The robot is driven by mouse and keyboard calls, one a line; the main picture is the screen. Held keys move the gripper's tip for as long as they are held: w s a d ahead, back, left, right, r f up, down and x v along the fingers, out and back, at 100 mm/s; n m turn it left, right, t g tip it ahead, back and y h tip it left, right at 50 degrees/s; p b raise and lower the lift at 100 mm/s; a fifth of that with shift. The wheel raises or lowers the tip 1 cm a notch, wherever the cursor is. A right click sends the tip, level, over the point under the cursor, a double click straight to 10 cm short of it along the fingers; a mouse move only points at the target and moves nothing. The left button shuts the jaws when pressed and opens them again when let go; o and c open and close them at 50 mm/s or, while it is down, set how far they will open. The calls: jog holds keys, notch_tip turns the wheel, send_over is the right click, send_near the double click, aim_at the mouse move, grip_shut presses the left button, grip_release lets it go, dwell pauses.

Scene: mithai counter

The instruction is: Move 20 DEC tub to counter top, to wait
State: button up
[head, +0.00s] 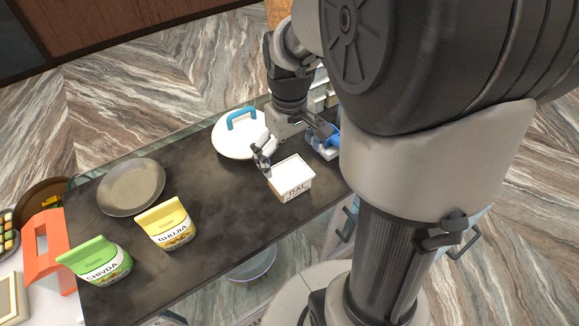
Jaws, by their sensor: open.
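A white tub (291,180) with dark lettering that looks like "DAL" sits upright on the dark counter top (215,195), near its front right part. I cannot read a date on it. My gripper (296,150) is open just behind and above the tub, with one finger by its back left corner and the other toward its back right. Nothing shows between the fingers. I cannot tell whether a finger touches the tub.
A blue and white item (325,146) is partly hidden by my arm. A grey plate (131,187), yellow BHUJIA pack (166,225) and green CHIVDA pack (97,262) stand left. The counter's middle is clear.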

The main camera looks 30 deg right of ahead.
aim_at(289, 173)
jog(key=s+a+r+t, duration=0.4)
jog(key=s+a+r, duration=0.6)
jog(key=s, duration=0.3)
jog(key=shift+s+a+t, duration=0.25)
jog(key=shift+a+t, duration=0.05)
jog(key=shift+a, duration=0.05)
